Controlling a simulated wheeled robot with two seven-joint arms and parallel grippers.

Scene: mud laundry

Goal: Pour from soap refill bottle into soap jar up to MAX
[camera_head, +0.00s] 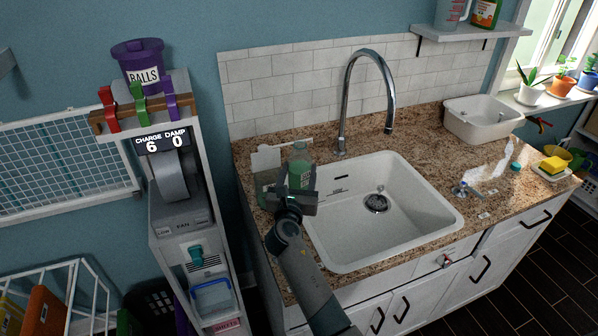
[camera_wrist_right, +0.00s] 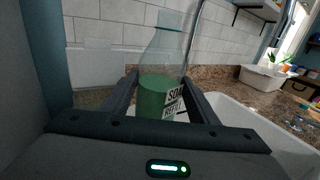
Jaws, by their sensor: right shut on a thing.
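The soap refill bottle (camera_head: 299,165) is clear, with green liquid in its lower part and a white label. It is upright near the left edge of the sink. My right gripper (camera_head: 290,197) is shut on it; in the wrist view the bottle (camera_wrist_right: 165,70) stands between the two fingers (camera_wrist_right: 163,100). I cannot tell if its base touches the counter. A pale, partly greenish object (camera_head: 265,160) beside it on the left may be the soap jar; it is partly hidden, and no MAX mark can be read. My left gripper is out of view.
The white sink (camera_head: 340,215) and its tall curved faucet (camera_head: 366,75) are right of the bottle. A white tub (camera_head: 483,120) and yellow sponge (camera_head: 553,164) are farther right on the granite counter (camera_head: 425,140). A tall unit (camera_head: 190,225) stands left of the counter.

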